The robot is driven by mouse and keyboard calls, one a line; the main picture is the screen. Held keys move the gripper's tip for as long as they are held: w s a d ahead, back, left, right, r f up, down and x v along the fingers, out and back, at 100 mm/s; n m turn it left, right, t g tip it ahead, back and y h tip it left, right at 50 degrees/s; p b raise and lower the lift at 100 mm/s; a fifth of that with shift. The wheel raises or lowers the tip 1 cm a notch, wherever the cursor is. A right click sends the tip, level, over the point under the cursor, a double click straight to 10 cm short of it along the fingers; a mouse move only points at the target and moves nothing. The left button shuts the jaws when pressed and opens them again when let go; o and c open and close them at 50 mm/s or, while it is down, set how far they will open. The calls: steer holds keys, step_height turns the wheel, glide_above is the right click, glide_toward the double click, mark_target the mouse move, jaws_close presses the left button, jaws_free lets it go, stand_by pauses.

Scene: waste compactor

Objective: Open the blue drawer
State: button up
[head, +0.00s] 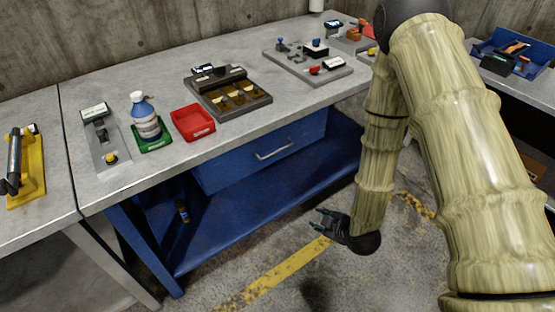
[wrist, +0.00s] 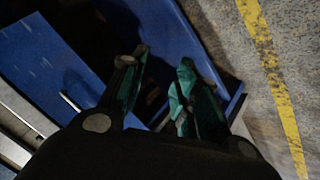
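A blue lower shelf (head: 260,218) runs under the bench, with a small bottle (head: 182,211) on it. The bench top holds a red tray (head: 193,122), a white and blue bottle (head: 145,117) and a dark organizer (head: 228,93). Open concrete floor with a yellow line (head: 275,275) lies in front.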

steer(key=w+a+r+n+t+y+b, duration=0.2)
steer(key=w+a+r+n, duration=0.25)
steer(key=w, duration=0.35)
steer(key=n+t+y+b, duration=0.2)
steer(key=n+y, duration=0.1)
steer(key=n, duration=0.4)
glide_toward(278, 151)
steer(key=x, duration=1)
steer(key=shift+w+f+p, duration=0.25)
steer(key=shift+p, duration=0.15)
jaws_close()
